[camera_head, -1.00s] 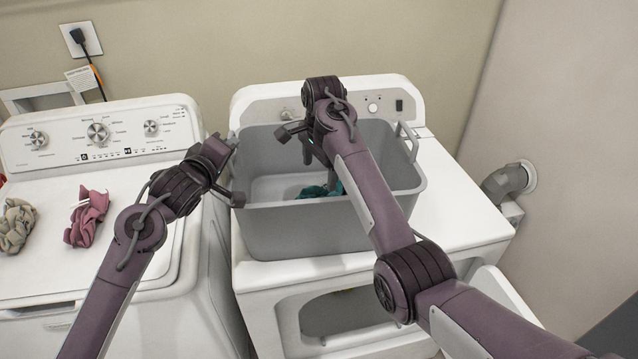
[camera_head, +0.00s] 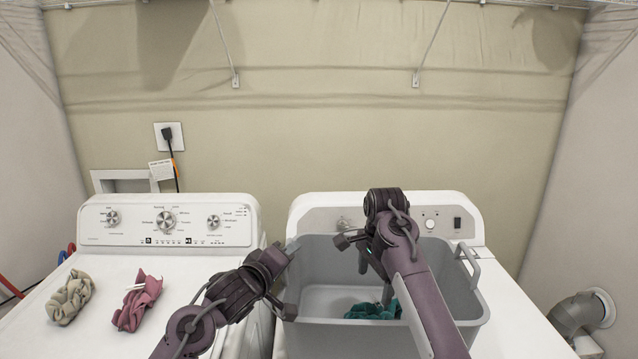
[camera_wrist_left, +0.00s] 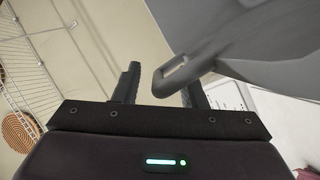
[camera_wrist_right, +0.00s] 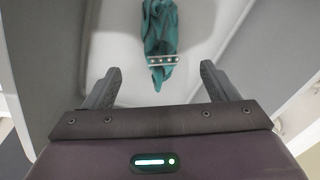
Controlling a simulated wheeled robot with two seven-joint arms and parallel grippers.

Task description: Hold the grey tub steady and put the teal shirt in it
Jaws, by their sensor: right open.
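The grey tub (camera_head: 380,334) sits on the right-hand machine, its opening upward. The teal shirt (camera_head: 372,310) lies crumpled on the tub's floor; it also shows in the right wrist view (camera_wrist_right: 162,38). My right gripper (camera_head: 374,280) is inside the tub above the shirt. In the right wrist view its fingers are apart and empty (camera_wrist_right: 158,90), with the shirt beyond the tips. My left gripper (camera_head: 290,278) is at the tub's left side.
A pink cloth (camera_head: 138,302) and a beige cloth (camera_head: 70,298) lie on the left-hand washer (camera_head: 110,335). Control panels and the wall stand behind. A vent pipe (camera_head: 580,312) is at the far right. The right-hand machine's top is clear right of the tub.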

